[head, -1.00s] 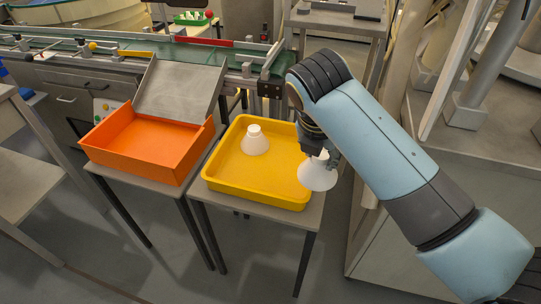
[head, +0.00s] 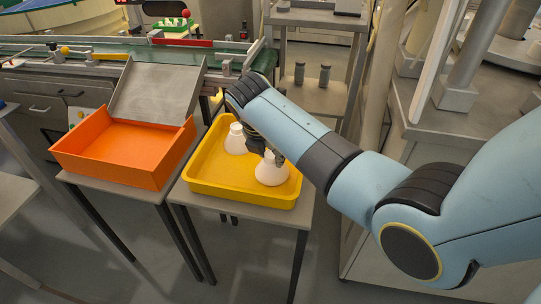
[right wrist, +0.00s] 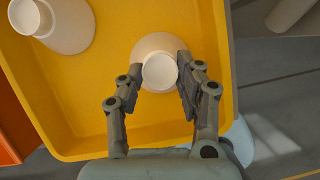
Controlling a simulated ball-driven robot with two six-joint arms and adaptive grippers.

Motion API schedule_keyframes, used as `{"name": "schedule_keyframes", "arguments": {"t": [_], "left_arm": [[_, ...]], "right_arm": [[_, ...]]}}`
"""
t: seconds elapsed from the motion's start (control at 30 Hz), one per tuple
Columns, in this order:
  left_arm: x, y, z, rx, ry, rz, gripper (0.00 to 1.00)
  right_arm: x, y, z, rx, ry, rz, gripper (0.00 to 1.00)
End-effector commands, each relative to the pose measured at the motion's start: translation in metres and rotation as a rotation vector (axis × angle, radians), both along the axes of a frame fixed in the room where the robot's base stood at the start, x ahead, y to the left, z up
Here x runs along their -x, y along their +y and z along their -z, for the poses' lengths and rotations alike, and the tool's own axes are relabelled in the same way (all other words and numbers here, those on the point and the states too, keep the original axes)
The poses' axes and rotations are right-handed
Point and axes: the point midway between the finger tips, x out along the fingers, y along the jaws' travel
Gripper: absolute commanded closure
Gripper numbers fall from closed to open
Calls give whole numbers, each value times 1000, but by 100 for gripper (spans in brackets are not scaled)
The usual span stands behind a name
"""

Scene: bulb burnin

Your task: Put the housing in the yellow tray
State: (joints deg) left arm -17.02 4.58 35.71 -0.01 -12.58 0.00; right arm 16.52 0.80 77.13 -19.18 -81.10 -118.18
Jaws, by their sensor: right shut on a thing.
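The yellow tray (head: 205,189) stands on a small table in the middle of the head view. My right gripper (head: 268,155) is over the tray's right part and shut on a white cone-shaped housing (head: 271,174). In the right wrist view the fingers (right wrist: 158,80) sit on both sides of the housing's narrow neck (right wrist: 158,72). The housing is upright, inside the tray's outline; I cannot tell whether it touches the tray floor. A second white housing (head: 236,141) stands in the tray's left part and also shows in the right wrist view (right wrist: 60,22). My left gripper is not in view.
An orange bin (head: 120,152) stands on a table to the left, below a grey sloped chute (head: 158,88). A conveyor (head: 100,50) runs behind. A grey shelf (head: 315,92) with two dark cylinders is behind to the right. Tray floor between the housings is free.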

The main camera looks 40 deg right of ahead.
Motion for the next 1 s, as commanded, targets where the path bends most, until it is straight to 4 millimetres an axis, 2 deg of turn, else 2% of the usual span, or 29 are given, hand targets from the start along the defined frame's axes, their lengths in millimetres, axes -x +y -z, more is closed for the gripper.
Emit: {"name": "schedule_keyframes", "arguments": {"t": [0.3, 0.33, 0.5, 0.8, 0.87, 1.0], "left_arm": [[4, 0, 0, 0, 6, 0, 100], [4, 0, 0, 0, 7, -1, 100], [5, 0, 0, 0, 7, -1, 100], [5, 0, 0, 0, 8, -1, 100], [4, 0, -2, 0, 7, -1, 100], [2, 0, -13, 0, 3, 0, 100]], "right_arm": [[-1, 0, 2, 0, -2, -1, 100], [-1, 0, 2, 0, -2, -1, 64], [-1, 0, 2, 0, -2, -1, 42], [-1, 0, 0, 0, -4, 0, 42], [0, 2, -5, 0, -2, 0, 42], [4, 10, -29, -1, -6, 0, 42]]}}
